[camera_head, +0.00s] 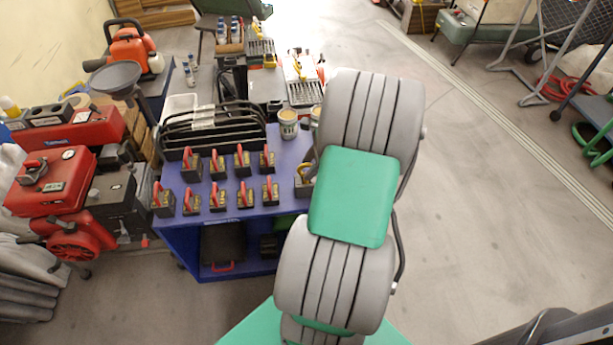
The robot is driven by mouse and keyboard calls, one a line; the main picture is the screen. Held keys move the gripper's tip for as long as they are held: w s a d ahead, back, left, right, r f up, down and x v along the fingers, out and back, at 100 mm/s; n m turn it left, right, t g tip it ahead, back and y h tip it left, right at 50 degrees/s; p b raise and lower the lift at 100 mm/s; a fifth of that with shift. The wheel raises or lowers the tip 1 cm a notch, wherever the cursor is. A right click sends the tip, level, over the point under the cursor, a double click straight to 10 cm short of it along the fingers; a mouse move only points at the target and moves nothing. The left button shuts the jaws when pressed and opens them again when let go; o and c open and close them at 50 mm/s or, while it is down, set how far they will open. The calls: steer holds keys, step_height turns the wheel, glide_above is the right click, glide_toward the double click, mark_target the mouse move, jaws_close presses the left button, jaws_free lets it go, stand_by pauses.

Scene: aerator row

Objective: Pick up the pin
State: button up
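A blue cart (171,238) stands in front of me with two rows of small dark blocks on its top. Several blocks carry red upright loops, such as one in the back row (191,158) and one in the front row (268,187). A block with a yellow piece (307,176) sits at the right end, partly behind my arm. I cannot tell which item is the pin; none stands out clearly at this size. My grey and green arm crosses the right part of the cart, and my gripper is not visible.
A rack of dark-framed panels (210,127) and a tin can (288,124) stand behind the blocks. Red machines (60,180) crowd the left side. Beyond a floor strip are a green cart and folding frames. The concrete floor (490,200) to the right is clear.

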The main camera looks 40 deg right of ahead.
steer(key=shift+c, duration=0.5)
jaws_close()
